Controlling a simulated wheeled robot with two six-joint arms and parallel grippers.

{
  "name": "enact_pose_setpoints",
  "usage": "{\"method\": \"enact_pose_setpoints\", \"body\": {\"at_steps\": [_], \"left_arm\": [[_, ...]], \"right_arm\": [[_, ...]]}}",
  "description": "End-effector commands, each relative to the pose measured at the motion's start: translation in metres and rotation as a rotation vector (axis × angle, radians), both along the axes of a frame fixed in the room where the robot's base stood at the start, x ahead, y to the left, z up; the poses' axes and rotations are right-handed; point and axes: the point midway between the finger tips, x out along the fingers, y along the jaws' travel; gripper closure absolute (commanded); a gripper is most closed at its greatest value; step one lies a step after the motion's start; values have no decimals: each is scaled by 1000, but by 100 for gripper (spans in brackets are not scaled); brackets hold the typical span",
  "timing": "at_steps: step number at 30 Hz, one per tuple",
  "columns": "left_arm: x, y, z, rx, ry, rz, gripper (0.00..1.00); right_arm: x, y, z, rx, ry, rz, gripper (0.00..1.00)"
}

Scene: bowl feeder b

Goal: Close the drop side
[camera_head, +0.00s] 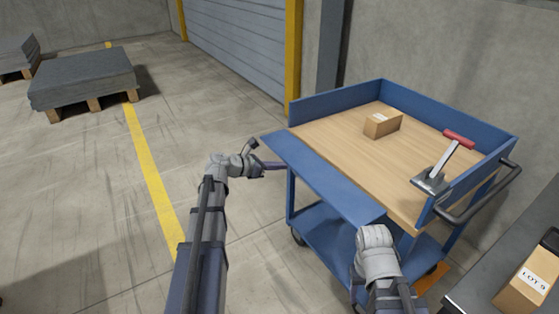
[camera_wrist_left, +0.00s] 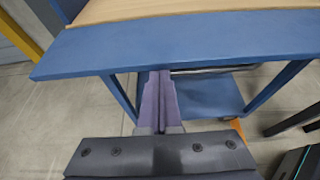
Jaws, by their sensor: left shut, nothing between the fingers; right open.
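The drop side (camera_head: 325,180) is a long blue panel on the near side of the blue cart. It is folded outward, roughly flat, beside the wooden deck. In the left wrist view the drop side (camera_wrist_left: 190,45) spans the top. My left gripper (camera_head: 284,166) is shut and empty at the panel's outer edge, towards its left end. In the left wrist view its fingers (camera_wrist_left: 160,76) reach to the panel's lower edge, and their tips seem to pass under it. Contact is unclear. My right arm is at the panel's right end; its gripper is hidden.
A carton (camera_head: 382,124) and a red-handled tool (camera_head: 441,165) are on the deck (camera_head: 340,135). The cart has a lower shelf (camera_head: 325,232) and a push handle (camera_head: 490,195) at right. A dark bench with a labelled box (camera_head: 527,285) stands at right.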

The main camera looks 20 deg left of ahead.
Motion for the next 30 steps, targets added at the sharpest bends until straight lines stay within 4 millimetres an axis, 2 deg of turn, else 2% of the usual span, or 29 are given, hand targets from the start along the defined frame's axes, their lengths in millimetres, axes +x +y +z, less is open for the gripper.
{"method": "enact_pose_setpoints", "body": {"at_steps": [1,6,21,30], "left_arm": [[1,-1,19,19,24,-2,100],[4,-2,37,96,122,-2,100],[21,-14,84,340,434,-4,100],[42,-29,109,513,653,-5,100]], "right_arm": [[0,0,25,1,1,-2,43],[-1,1,67,5,2,-4,43],[-1,2,177,9,4,-6,43],[-1,2,231,8,3,-6,43]]}}
